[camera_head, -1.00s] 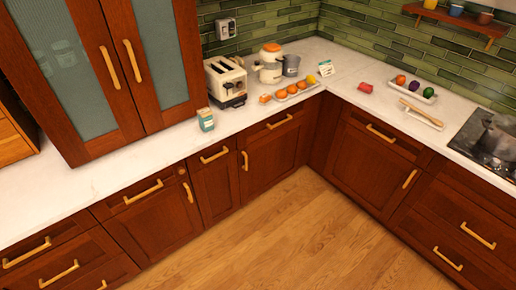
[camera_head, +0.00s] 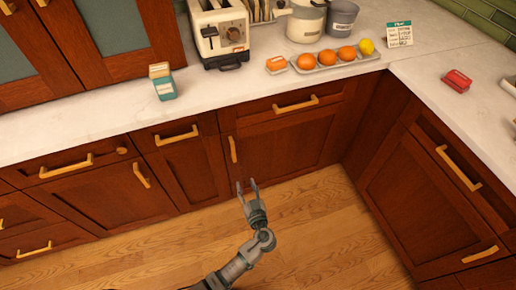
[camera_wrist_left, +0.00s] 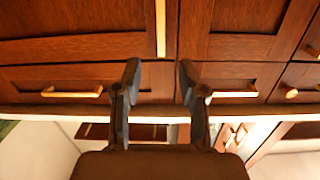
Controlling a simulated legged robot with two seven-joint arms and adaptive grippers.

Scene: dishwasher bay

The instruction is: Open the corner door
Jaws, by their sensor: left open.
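The corner door (camera_head: 285,148) is a dark red-brown wooden cabinet door, shut, under the drawer beside the inner corner. Its upright yellow handle (camera_head: 233,149) is on its left side. In the left wrist view, which is upside down, the door (camera_wrist_left: 80,50) is at left and the handle (camera_wrist_left: 160,28) is between the finger lines. My left gripper (camera_head: 246,184) is open and empty, in front of the cabinets and low in the head view, its fingers pointing towards the handle. It also shows in the wrist view (camera_wrist_left: 159,75), apart from the handle. My right gripper is not in view.
The drawer above has a horizontal handle (camera_head: 296,104). Another cabinet (camera_head: 420,195) meets the corner at right. The white counter (camera_head: 220,100) carries a toaster (camera_head: 220,35), pots and a tray of oranges (camera_head: 335,65). The wooden floor (camera_head: 320,235) in front is clear.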

